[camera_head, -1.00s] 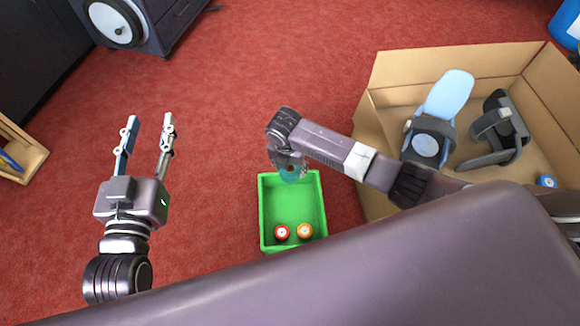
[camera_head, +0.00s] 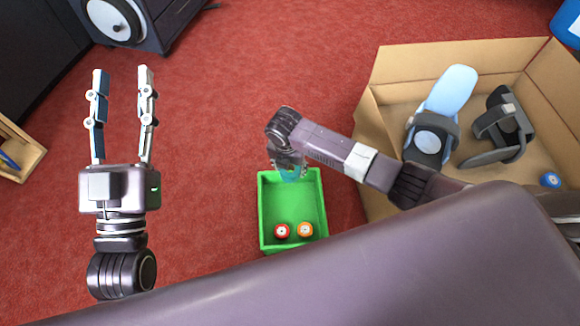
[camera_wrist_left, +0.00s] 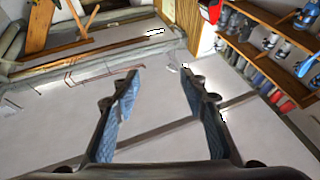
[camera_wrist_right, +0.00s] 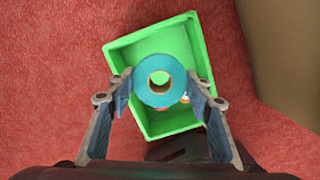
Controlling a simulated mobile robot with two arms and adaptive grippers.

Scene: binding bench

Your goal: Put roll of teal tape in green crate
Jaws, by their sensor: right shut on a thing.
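The roll of teal tape (camera_wrist_right: 160,97) is between the fingers of my right gripper (camera_wrist_right: 161,104), which is shut on it. In the head view the roll (camera_head: 291,174) shows just below my right gripper (camera_head: 288,172), over the far end of the green crate (camera_head: 292,202). In the right wrist view the green crate (camera_wrist_right: 150,47) lies below the roll. The crate holds a red roll (camera_head: 281,231) and an orange roll (camera_head: 305,230) at its near end. My left gripper (camera_head: 122,78) is open and empty, off to the left of the crate.
A cardboard box (camera_head: 440,61) stands to the right of the crate, with a light-blue item (camera_head: 448,92), a dark grey item (camera_head: 503,125) and a small blue roll (camera_head: 549,180) in it. Red carpet (camera_head: 215,130) is bare between my left gripper and the crate.

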